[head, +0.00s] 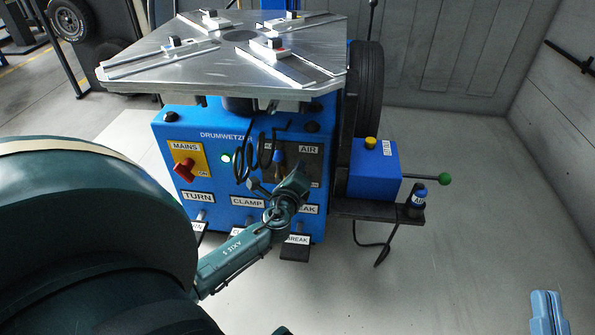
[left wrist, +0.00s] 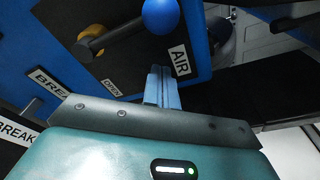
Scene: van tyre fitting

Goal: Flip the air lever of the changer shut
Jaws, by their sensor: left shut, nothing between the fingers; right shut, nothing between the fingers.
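The blue tyre changer (head: 231,178) has a dark AIR panel (head: 313,167) on its front. The air lever (head: 280,156) stands at the panel's left side, its blue ball above the brass pivot. In the left wrist view the lever (left wrist: 122,31) runs from the brass pivot to the blue ball, with an OPEN label beside the pivot. My left gripper (head: 299,170) is in front of the panel, right of the lever. Its light blue fingers (left wrist: 161,74) are shut and empty, apart from the ball and near the AIR label. My right gripper (head: 547,312) is shut at the bottom right, over the floor.
Black coiled hose (head: 243,155) hangs left of the lever. The red mains switch (head: 185,167) is further left. The metal turntable (head: 225,55) overhangs the panel. A blue box (head: 373,172) and a green-knobbed rod (head: 444,179) stick out right. Pedals lie below; the right floor is clear.

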